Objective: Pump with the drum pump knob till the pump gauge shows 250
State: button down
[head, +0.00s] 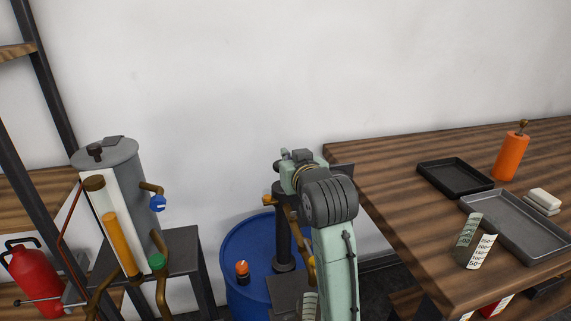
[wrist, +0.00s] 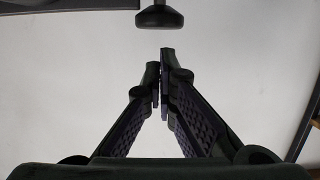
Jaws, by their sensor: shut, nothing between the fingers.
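The blue drum (head: 232,290) stands on the floor left of the table, with the dark drum pump column (head: 283,232) rising from it. My arm covers the upper part of the pump in the head view. In the wrist view a dark rounded knob on a stem (wrist: 160,18), seemingly the drum pump knob, shows just beyond my fingertips. My gripper (wrist: 161,88) is shut and empty, with a small gap in the picture between its tips and the knob. I cannot make out a pump gauge or its reading.
A grey tank (head: 120,160) with a white panel and orange column stands left on a dark stand (head: 182,252). The wooden table (head: 385,190) at right holds a black tray (head: 455,163), a grey tray (head: 530,245), an orange bottle (head: 511,156) and a numbered strip (head: 482,252).

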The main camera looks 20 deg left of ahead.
jog(key=b+v, duration=0.1)
jog(key=v, duration=0.5)
jog(key=shift+d+f, duration=0.1)
jog(key=shift+d, duration=0.05)
dwell(0.8)
